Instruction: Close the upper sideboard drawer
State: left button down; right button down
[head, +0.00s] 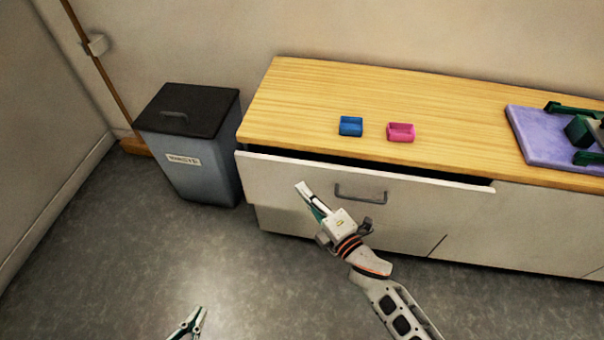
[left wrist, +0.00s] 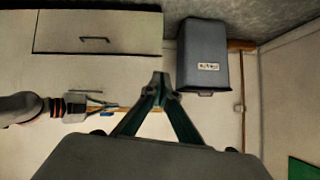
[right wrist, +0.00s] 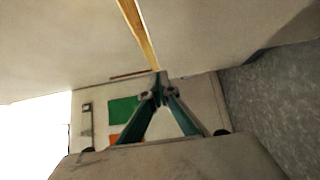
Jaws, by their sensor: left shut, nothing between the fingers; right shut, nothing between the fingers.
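The upper sideboard drawer (head: 290,180) stands partly open, with a dark gap behind the top of its pale front. Its grey handle (head: 361,196) is right of my right gripper (head: 301,186). That gripper is shut and empty, its tips over the left part of the drawer front; I cannot tell whether they touch it. It is also shut in the right wrist view (right wrist: 158,88). My left gripper (head: 196,318) is low in the head view, over the floor and away from the drawer. In the left wrist view its fingers (left wrist: 160,80) are closed with nothing between them.
The sideboard's wooden top (head: 300,90) bears a blue tray (head: 350,126), a pink tray (head: 401,132) and a purple mat (head: 535,145) with green items. A grey bin (head: 200,175) with a black lid stands left of the sideboard. The floor (head: 130,260) in front is clear.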

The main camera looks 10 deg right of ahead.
aim_at(303, 166)
jog(key=w, duration=0.5)
jog(key=shift+w+d, duration=0.1)
jog(key=shift+w, duration=0.3)
jog(key=shift+w+d+b, duration=0.25)
jog(key=shift+w, duration=0.4)
jog(key=shift+w+d+b, duration=0.2)
jog(key=shift+w, duration=0.45)
jog(key=shift+s, duration=0.1)
